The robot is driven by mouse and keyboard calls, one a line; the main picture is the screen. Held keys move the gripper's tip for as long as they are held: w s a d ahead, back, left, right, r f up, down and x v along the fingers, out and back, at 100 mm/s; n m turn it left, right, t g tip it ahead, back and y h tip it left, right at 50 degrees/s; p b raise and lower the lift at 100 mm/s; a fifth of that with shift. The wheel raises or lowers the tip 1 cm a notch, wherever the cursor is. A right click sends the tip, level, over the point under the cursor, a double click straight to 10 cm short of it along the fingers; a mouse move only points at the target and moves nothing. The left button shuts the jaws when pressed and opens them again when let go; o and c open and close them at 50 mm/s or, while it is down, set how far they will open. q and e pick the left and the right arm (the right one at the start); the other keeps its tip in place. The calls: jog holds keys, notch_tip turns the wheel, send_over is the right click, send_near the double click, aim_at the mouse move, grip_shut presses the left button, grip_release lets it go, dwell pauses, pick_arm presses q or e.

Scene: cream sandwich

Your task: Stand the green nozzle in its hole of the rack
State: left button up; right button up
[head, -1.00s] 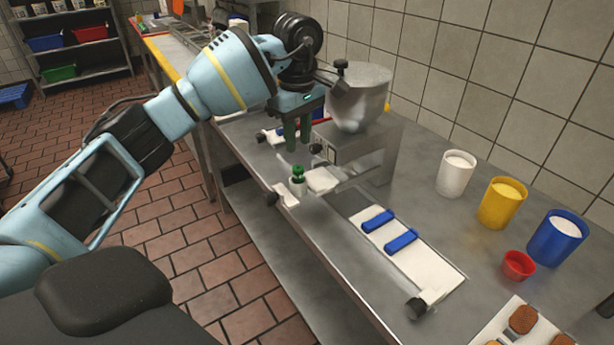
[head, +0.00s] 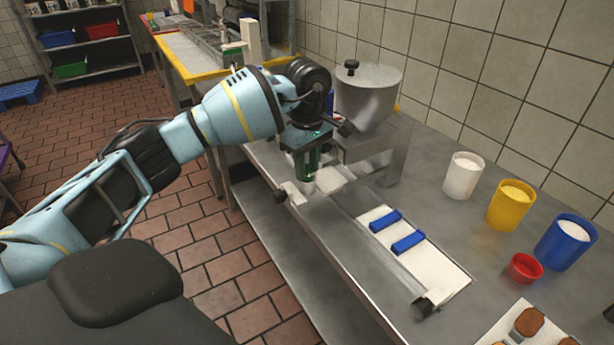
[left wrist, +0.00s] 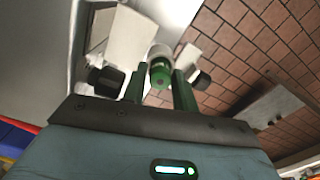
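The green nozzle (left wrist: 160,73) shows in the left wrist view, in front of a white round part. In the head view it is mostly hidden by my left gripper (head: 307,174), which points down below the metal hopper machine. In the left wrist view the two green fingers of the left gripper (left wrist: 160,92) stand on either side of the nozzle, with a small gap on each side, so it looks open around it. I cannot make out the rack with its hole in either view. My right gripper is not in view.
The metal hopper (head: 366,93) stands close behind the left gripper. A white board (head: 440,275) with blue bars (head: 408,242) lies to the right. White (head: 463,176), yellow (head: 511,206) and blue (head: 566,243) cups and a small red cup (head: 525,268) stand further right.

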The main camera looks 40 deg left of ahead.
aim_at(308, 166)
pick_arm(q)
jog(key=shift+c, duration=0.2)
jog(key=c, duration=0.6)
grip_shut()
jog(key=shift+r, duration=0.1)
jog(key=shift+r, duration=0.5)
notch_tip(308, 166, up, 2)
jog(key=shift+r, duration=0.1)
jog(key=s+d+r+b, duration=0.1)
jog(key=s+d, duration=0.2)
jog(key=s, duration=1.2)
jog(key=shift+s+d+r, duration=0.2)
jog(key=shift+s+r, duration=0.1)
jog(key=shift+s, duration=0.05)
